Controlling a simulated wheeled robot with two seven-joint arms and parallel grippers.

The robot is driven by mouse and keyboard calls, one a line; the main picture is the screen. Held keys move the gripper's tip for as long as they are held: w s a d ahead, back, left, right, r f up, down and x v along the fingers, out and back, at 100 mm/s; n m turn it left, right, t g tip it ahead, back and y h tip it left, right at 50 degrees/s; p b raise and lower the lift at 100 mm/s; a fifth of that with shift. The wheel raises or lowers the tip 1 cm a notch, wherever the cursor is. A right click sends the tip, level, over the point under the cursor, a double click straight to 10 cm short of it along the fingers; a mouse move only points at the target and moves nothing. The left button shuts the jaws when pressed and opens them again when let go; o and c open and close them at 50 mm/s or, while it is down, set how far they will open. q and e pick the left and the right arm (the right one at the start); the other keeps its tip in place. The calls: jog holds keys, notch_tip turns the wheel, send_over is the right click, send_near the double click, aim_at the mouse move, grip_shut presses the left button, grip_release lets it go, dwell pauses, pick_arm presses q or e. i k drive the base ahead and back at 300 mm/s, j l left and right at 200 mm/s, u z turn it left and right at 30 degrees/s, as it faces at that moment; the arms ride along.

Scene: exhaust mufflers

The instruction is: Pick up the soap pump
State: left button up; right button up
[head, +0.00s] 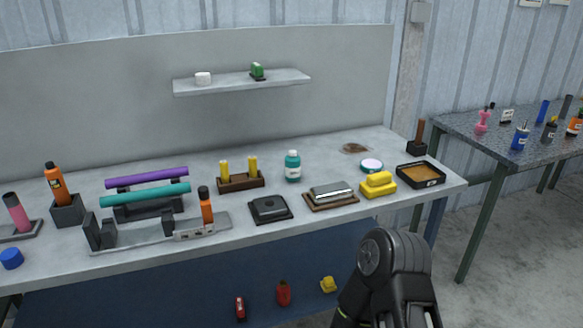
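I cannot tell for certain which thing is the soap pump. On the right-hand table, a small pink bottle (482,122) with a narrow dark top and a blue bottle (520,137) with a white label and thin top both have a pump-like shape. A teal bottle (292,166) with a white cap stands upright on the long bench. A black arm part of mine rises at the bottom right, in front of the bench and apart from these bottles.
The grey bench (330,222) holds purple and teal tubes, a black box (269,208), a yellow block (378,185) and a black tray (421,175). A shelf (243,82) hangs above. The speckled right-hand table (460,131) holds several other bottles. Floor shows between the tables.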

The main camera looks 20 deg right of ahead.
aim_at(293, 164)
jog(key=i+l+z, duration=0.15)
jog(key=l, duration=0.3)
jog(key=i+l+z, duration=0.1)
jog(key=l, duration=0.35)
jog(key=i+l+z, duration=0.15)
jog(key=l, duration=0.3)
jog(key=i+l+z, duration=0.1)
jog(key=l, duration=0.3)
jog(key=i+l+z, duration=0.15)
jog(key=i+l, duration=0.15)
jog(key=l, duration=0.1)
